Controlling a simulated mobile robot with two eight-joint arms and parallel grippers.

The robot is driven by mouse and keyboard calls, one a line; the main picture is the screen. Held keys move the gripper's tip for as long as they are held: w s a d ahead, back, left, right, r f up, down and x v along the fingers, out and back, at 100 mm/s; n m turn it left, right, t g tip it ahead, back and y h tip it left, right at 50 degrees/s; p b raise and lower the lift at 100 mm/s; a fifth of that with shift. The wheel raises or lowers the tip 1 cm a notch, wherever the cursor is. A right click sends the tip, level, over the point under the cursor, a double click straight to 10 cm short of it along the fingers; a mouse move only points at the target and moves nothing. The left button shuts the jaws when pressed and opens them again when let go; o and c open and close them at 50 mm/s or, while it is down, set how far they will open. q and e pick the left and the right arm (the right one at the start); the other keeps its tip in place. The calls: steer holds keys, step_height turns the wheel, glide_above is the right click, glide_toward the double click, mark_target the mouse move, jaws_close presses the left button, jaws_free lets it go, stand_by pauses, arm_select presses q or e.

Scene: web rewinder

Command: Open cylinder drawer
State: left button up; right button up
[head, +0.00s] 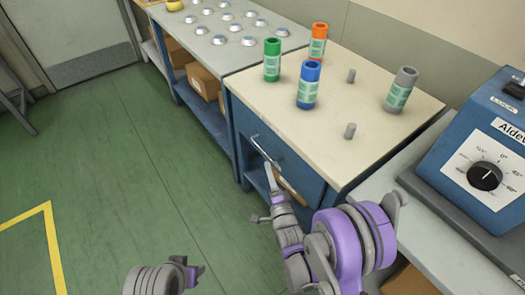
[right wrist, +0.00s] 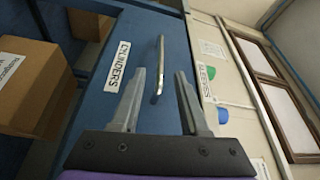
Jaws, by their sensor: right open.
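The cylinder drawer (head: 287,158) is a blue front under the cream-topped cabinet in the head view, and it looks shut. Its metal bar handle (head: 265,152) also shows in the right wrist view (right wrist: 161,50), beside a white "CYLINDERS" label (right wrist: 118,67). My right gripper (head: 268,168) is at the drawer front, close to the handle's lower end. In the right wrist view its two fingers (right wrist: 160,75) are open, with the handle appearing between them. I cannot tell whether they touch it.
Green (head: 272,60), blue (head: 308,85), orange (head: 318,43) and grey (head: 401,90) cylinders stand on the cabinet top (head: 350,155), with two short pegs. A blue dial machine (head: 485,150) stands right. Cardboard boxes (head: 203,82) sit on shelves left. Green floor (head: 150,160) before the drawer is clear.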

mark_target(263, 150)
steer(key=x, duration=0.9)
jaws_close()
stand_by(1.2)
